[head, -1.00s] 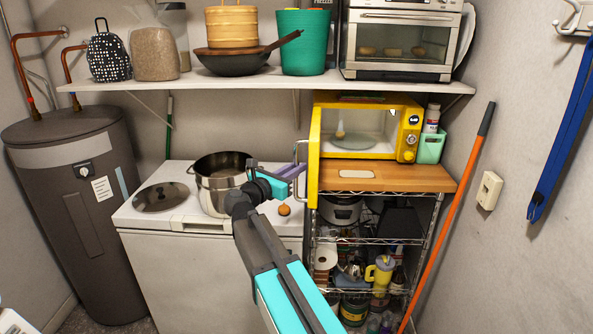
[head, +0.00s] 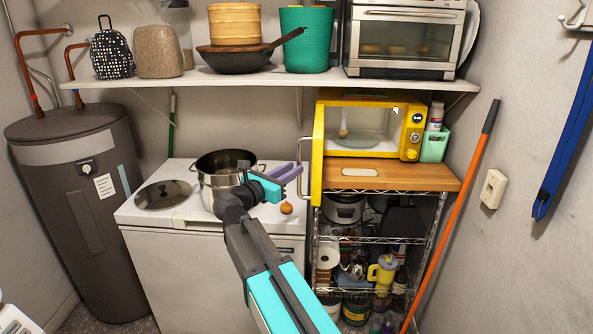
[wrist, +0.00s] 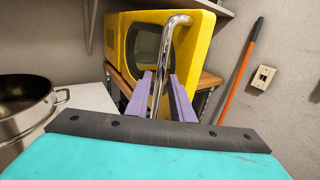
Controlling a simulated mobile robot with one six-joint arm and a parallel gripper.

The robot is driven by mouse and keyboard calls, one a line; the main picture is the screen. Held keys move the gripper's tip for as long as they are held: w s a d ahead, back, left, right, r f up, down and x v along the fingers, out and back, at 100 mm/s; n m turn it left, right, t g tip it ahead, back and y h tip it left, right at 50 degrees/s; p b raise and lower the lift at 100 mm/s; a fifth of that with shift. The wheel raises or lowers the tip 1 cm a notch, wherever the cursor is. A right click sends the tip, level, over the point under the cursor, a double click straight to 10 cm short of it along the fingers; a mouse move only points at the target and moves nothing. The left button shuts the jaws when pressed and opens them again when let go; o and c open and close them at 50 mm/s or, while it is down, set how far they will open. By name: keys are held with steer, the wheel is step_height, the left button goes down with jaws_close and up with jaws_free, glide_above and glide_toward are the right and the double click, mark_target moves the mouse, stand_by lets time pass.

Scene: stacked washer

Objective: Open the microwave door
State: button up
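The yellow microwave (head: 411,135) stands on the wooden top of a wire rack. Its door (head: 317,155) is swung wide open at the left side, seen nearly edge-on, and the glass turntable inside (head: 364,141) shows. The silver bar handle (head: 299,165) is on the door's outer left face. My gripper (head: 296,175) is just left of the handle with its purple fingers apart. In the wrist view the fingers (wrist: 162,90) point at the door, and the handle (wrist: 160,60) shows between and beyond them. Nothing appears clamped; exact contact cannot be told.
A steel pot (head: 222,178) stands on the white appliance (head: 200,240) close to my gripper. A shelf (head: 270,84) runs above. A mint container (head: 435,142) stands right of the microwave, and an orange pole (head: 455,205) leans on the right wall.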

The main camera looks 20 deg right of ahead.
steer(key=b+v, duration=0.2)
steer(key=v, duration=0.8)
steer(key=shift+d, duration=0.15)
